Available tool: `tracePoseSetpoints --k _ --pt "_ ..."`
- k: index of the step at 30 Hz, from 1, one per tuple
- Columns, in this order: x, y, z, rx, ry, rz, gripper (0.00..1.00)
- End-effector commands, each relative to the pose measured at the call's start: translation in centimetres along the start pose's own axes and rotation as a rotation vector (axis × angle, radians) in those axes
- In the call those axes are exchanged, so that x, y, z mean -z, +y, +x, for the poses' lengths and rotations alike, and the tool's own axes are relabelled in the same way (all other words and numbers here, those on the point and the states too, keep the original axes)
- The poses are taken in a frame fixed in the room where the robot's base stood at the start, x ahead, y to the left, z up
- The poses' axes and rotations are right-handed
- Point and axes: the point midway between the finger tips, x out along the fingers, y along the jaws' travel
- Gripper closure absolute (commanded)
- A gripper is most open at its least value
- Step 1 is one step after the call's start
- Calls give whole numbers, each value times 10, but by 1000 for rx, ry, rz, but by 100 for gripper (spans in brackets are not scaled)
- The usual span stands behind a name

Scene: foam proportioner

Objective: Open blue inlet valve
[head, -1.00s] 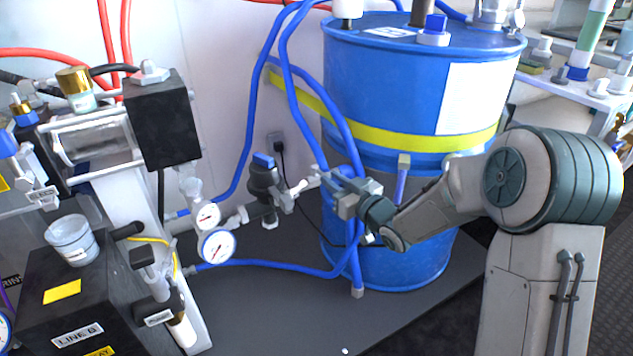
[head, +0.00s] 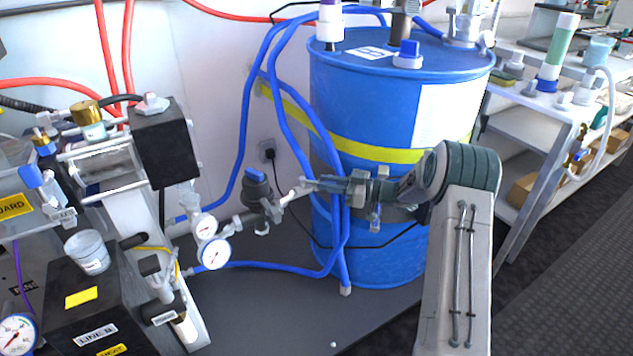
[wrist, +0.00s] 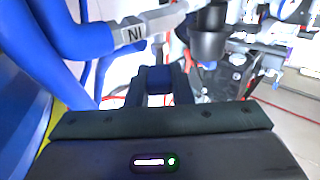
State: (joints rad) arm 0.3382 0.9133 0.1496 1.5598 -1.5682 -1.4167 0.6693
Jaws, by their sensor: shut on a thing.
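The inlet valve (head: 260,192) is a dark grey body with a blue handle (head: 255,174) on top, left of the drum. A pale fitting (head: 292,194) runs from it toward the blue hoses. My gripper (head: 306,184) points left, its tips close to this fitting and right of the handle. In the wrist view, my gripper (wrist: 158,97) is shut on a small dark blue block (wrist: 159,79). I cannot tell whether this block belongs to the valve. A grey fitting marked "IN" (wrist: 130,32) and a dark cylindrical body (wrist: 208,36) show beyond the fingers.
A blue drum (head: 385,262) with a yellow band stands behind my gripper. Blue hoses (head: 327,135) hang in front of it. Two round gauges (head: 215,254) and a black box (head: 88,315) marked "LINE B" are at left. The grey mat (head: 265,310) is mostly clear in front.

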Motion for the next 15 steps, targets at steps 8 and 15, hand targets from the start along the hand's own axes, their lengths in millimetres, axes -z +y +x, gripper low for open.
tracePoseSetpoints --k 8,15 --pt "1 2 -3 28 2 -2 100" --pt "1 2 -3 29 2 -2 100"
